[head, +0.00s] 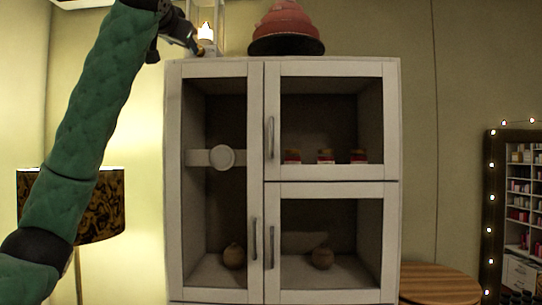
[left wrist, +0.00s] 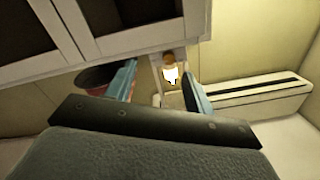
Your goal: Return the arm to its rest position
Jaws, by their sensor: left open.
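My left arm (head: 85,125), in green padded covering, rises from the lower left in the head view. My left gripper (head: 197,48) is up at the top left corner of the white cabinet. In the left wrist view my left gripper (left wrist: 160,82) shows two blue fingers spread apart, with nothing visibly held. A lit candle-like lamp (head: 205,32) stands on the cabinet top close to the gripper. It also shows between the fingers in the wrist view (left wrist: 170,72), apparently beyond them. My right gripper is not in view.
The white cabinet (head: 264,120) has glass doors, with red-labelled jars (head: 325,157) and round brown objects (head: 234,256) inside. A red tiered piece (head: 286,24) on a dark plate sits on top. A lamp shade (head: 100,208) stands behind my arm. A round wooden table (head: 440,284) is at lower right.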

